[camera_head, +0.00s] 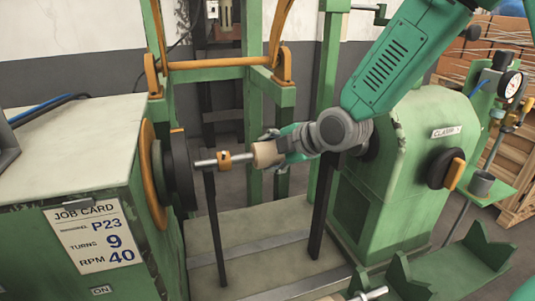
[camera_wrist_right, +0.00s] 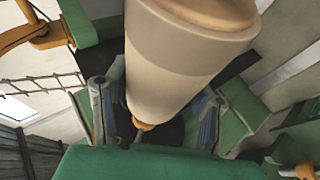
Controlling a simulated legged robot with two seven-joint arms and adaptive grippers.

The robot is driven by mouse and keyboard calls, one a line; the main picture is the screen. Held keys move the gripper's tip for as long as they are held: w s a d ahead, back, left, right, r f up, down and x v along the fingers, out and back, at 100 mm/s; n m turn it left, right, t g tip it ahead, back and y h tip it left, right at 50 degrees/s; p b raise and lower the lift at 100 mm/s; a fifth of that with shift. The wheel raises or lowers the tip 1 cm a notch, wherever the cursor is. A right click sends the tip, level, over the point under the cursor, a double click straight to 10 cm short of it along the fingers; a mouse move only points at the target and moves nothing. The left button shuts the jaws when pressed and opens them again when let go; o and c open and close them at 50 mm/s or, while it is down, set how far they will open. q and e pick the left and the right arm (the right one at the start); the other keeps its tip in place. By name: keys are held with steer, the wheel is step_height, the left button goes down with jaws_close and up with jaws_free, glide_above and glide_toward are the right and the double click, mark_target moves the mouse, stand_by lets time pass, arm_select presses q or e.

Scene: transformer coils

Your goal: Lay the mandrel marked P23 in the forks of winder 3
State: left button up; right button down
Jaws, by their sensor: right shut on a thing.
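My right gripper (camera_head: 288,146) is shut on a mandrel, a pale wooden roll (camera_head: 265,154) on a steel rod with an orange collar (camera_head: 224,160). The mandrel lies roughly level, its rod end close to the top of the left black upright (camera_head: 215,225); I cannot tell whether they touch. The right black upright (camera_head: 322,205) stands below my right wrist. In the right wrist view the roll (camera_wrist_right: 185,50) fills the middle between the gripper's fingers (camera_wrist_right: 155,115). No mark shows on the roll. The job card (camera_head: 95,235) on the left housing reads P23. My left gripper is out of view.
The green left housing (camera_head: 75,140) has a black and orange faceplate (camera_head: 178,170) beside the rod's end. A green headstock (camera_head: 400,170) stands right. A green notched rack (camera_head: 440,270) is at the lower right, with another rod end (camera_head: 370,293) near it.

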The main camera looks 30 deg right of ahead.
steer(key=shift+d+f, duration=0.15)
steer(key=shift+d, duration=0.4)
steer(key=shift+d+f, duration=0.15)
steer(key=shift+d, duration=0.35)
steer(key=c, duration=0.6)
jaws_free()
steer(key=shift+s, duration=0.1)
steer(key=shift+a, duration=0.75)
steer(key=shift+r, duration=0.15)
steer(key=shift+s+r, duration=0.25)
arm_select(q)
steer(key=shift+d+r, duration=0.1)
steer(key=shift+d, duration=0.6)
arm_select(e)
steer(key=v, duration=0.6)
steer(key=shift+s+d, duration=0.2)
steer(key=shift+d, duration=0.25)
steer(key=shift+a, duration=0.15)
